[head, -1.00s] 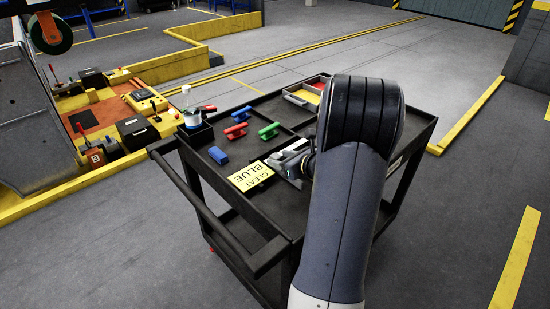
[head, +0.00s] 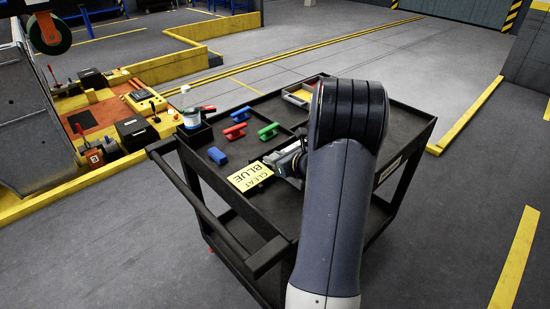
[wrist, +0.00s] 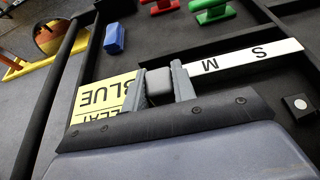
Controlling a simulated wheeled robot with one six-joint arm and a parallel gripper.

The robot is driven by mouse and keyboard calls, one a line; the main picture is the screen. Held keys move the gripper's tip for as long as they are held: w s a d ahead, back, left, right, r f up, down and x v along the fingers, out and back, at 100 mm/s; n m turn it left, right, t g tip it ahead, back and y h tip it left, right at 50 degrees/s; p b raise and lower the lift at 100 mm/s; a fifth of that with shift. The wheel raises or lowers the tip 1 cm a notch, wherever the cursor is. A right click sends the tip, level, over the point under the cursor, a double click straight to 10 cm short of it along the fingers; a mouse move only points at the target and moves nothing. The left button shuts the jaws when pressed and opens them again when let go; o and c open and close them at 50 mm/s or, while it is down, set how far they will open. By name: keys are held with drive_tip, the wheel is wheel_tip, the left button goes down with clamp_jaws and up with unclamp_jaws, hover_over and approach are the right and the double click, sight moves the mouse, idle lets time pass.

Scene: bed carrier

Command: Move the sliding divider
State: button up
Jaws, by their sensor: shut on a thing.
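In the wrist view my gripper (wrist: 158,84) is shut on a dark grey block-like knob (wrist: 159,92), which sits between its two grey fingers. I take the knob to be the sliding divider's grip; the divider's body is mostly hidden under my gripper. A white strip (wrist: 245,56) lettered S and M runs to the right from the fingers. A yellow card (wrist: 100,94) reading CLEAT BLUE lies to the left of the fingers and is partly covered. In the head view my gripper (head: 270,161) is low over the cart top, beside the card (head: 250,175).
The black cart (head: 222,190) carries a blue cleat (head: 217,155), a red cleat (head: 235,131) and a green cleat (head: 268,131). A bottle (head: 192,117) stands in a corner holder. A grey tray (head: 300,95) is at the back. Dark rails divide the top.

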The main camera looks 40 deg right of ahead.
clamp_jaws()
drive_tip(key=d, duration=0.4)
drive_tip(key=w+d, duration=0.1)
drive_tip(key=d, duration=0.1)
drive_tip(key=shift+p, duration=0.4)
drive_tip(key=o, duration=0.8)
unclamp_jaws()
drive_tip(key=shift+s, duration=0.1)
